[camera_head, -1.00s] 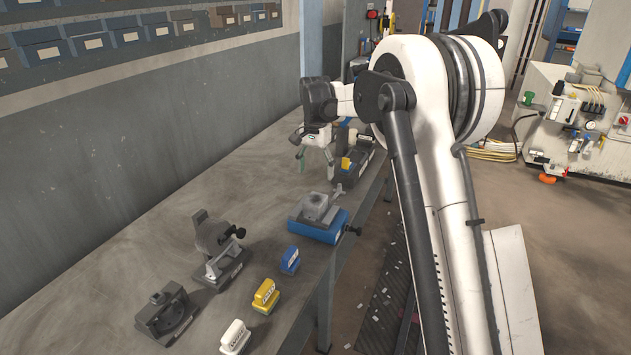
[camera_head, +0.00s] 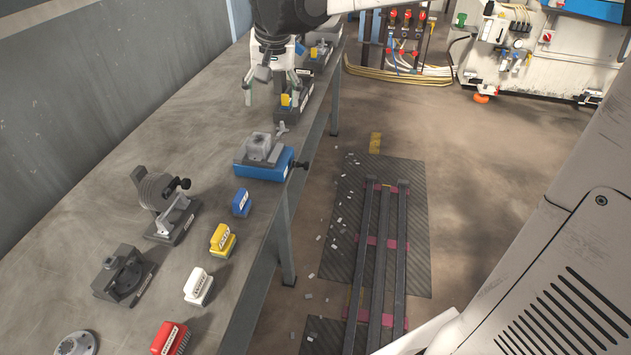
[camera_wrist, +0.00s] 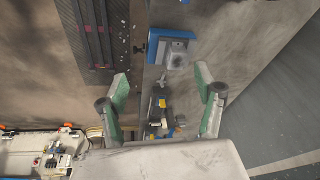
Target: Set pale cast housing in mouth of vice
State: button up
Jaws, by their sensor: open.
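The pale cast housing (camera_head: 259,146), a squarish grey block with a round opening on top, sits upright on the vice (camera_head: 270,172), which has a blue base and a screw handle at its right. Both also show in the wrist view, the housing (camera_wrist: 178,46) on the vice (camera_wrist: 157,52). I cannot tell whether the jaws press on the housing. My gripper (camera_head: 272,92) is open and empty, above the bench and beyond the vice, apart from the housing. Its spread green-padded fingers (camera_wrist: 163,84) show in the wrist view.
Dark fixtures with yellow parts (camera_head: 292,103) stand near my gripper. The bench's wall side is largely clear.

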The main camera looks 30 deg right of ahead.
jog(key=s+f+n+t, duration=0.2)
jog(key=s+f, duration=0.1)
jog(key=s, duration=0.9)
jog(key=s+f+n+t, duration=0.1)
jog(key=s+f+n, duration=0.1)
jog(key=s, duration=1)
jog(key=shift+s+f+t, duration=0.15)
jog(key=shift+f+t, duration=0.25)
jog(key=shift+f, duration=0.4)
